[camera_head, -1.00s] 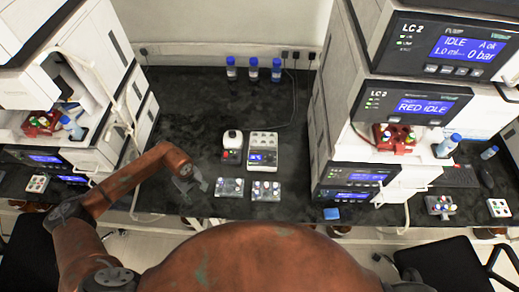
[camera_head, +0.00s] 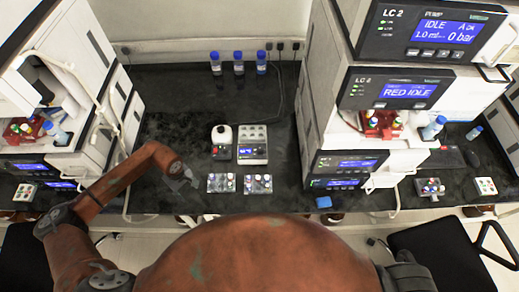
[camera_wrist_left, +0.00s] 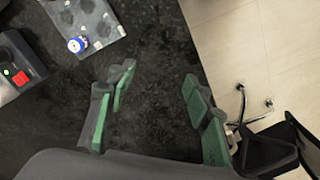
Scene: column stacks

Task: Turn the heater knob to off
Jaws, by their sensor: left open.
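A block heater (camera_head: 252,152) with pale wells on top and a small blue-lit front panel stands on the black bench. Its knob is too small to make out. Beside it on the left is a small dark unit (camera_head: 220,153) with a white bottle on top. Its red switch (camera_wrist_left: 21,77) and a green light show at the left edge of the left wrist view. My left gripper (camera_head: 187,182) is low over the bench, left of both units and apart from them. In the wrist view its green-padded fingers (camera_wrist_left: 160,92) are spread with only bench between. My right gripper is not visible.
Two clear vial racks, left (camera_head: 221,183) and right (camera_head: 258,184), lie in front of the units; the left one is near my left gripper. Blue-capped bottles (camera_head: 239,62) stand behind. Tall instrument stacks (camera_head: 345,160) flank the bench. The bench left of the units is clear.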

